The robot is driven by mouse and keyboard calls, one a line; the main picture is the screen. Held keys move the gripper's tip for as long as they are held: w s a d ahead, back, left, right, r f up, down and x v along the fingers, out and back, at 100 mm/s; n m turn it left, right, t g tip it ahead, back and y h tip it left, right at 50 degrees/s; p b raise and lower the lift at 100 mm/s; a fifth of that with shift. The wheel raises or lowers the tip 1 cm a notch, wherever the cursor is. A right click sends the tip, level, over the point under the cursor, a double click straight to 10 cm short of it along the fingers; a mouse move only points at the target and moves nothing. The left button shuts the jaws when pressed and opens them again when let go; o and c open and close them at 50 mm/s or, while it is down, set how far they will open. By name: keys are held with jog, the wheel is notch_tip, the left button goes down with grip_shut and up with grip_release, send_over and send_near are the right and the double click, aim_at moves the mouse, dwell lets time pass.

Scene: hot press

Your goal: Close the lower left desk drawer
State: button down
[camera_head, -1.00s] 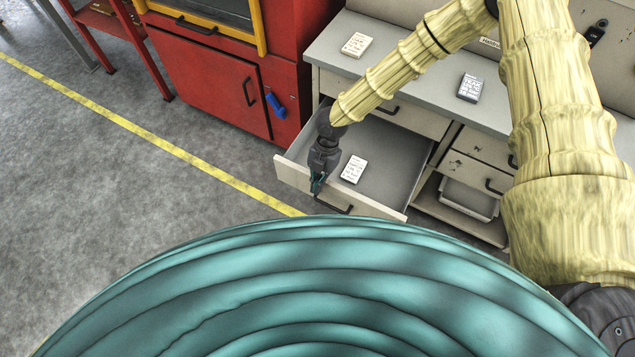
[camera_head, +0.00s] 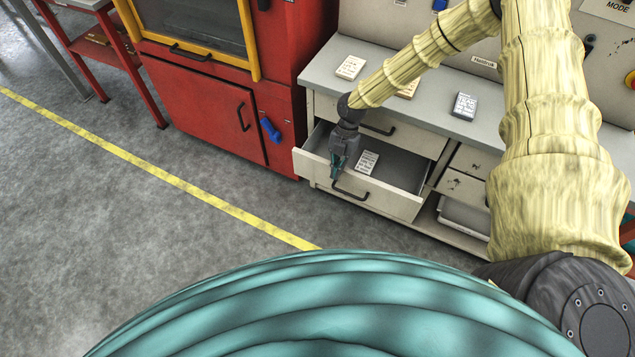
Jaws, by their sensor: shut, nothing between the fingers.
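The lower left desk drawer (camera_head: 390,199) is partly open, with its white front and dark handle (camera_head: 350,190) facing me. A small white box with dark print (camera_head: 367,162) lies inside it. My gripper (camera_head: 335,176) points down at the drawer front, left of its middle and close to the handle. It is shut and holds nothing. I cannot tell whether its fingertips touch the front panel or the handle.
The grey desk top (camera_head: 412,105) above bears several small boxes, one of them dark-labelled (camera_head: 464,106). A closed drawer (camera_head: 403,132) sits above the open one. A red cabinet (camera_head: 205,112) stands to the left. The floor in front (camera_head: 130,225) is clear.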

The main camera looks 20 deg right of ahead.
jog(key=shift+w+d+b, duration=0.45)
jog(key=shift+w+d, duration=0.8)
jog(key=shift+d, duration=0.05)
